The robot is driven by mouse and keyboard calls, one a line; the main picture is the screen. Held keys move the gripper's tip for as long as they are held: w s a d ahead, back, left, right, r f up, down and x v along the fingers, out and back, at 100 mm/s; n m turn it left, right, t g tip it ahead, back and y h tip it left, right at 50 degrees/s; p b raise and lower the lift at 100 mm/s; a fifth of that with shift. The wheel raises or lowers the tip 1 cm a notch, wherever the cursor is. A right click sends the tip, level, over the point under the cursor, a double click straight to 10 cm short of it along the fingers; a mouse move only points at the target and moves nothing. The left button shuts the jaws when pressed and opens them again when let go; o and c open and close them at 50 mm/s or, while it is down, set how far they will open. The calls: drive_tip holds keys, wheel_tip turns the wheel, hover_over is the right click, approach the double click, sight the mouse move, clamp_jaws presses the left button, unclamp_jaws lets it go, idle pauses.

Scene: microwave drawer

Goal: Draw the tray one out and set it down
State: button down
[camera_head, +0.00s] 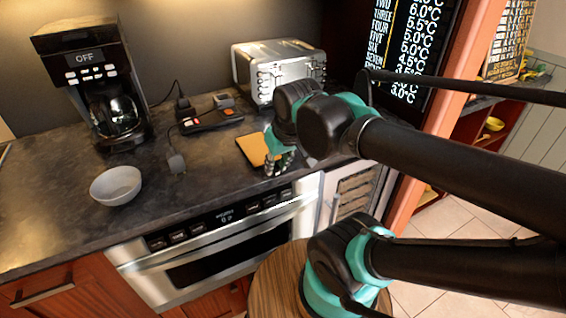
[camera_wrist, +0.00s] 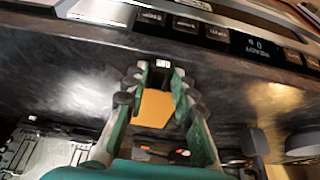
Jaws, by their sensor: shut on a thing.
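My gripper (camera_head: 279,167) is low over the counter in front of the toaster, at the front right side of a flat tan board (camera_head: 252,150). In the wrist view, my gripper (camera_wrist: 157,76) is shut on a small dark piece with white marks (camera_wrist: 161,64). The tan board (camera_wrist: 155,108) shows between the fingers. I cannot tell whether the dark piece and the board are joined, or which is tray one. The dark piece is hidden in the head view. The microwave drawer (camera_head: 228,250) below the counter edge looks shut.
A silver toaster (camera_head: 285,78) stands behind the board. A dark device (camera_head: 211,120) and its cables lie to the left. A grey bowl (camera_head: 116,185) and a coffee maker (camera_head: 95,80) stand farther left. A round wooden top (camera_head: 275,285) is in front of the drawer.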

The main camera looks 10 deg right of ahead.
drive_tip(key=shift+s+a, duration=0.3)
drive_tip(key=shift+a, duration=0.6)
drive_tip(key=shift+s+a, duration=0.3)
drive_tip(key=shift+a, duration=0.6)
drive_tip(key=c, duration=1.2)
unclamp_jaws()
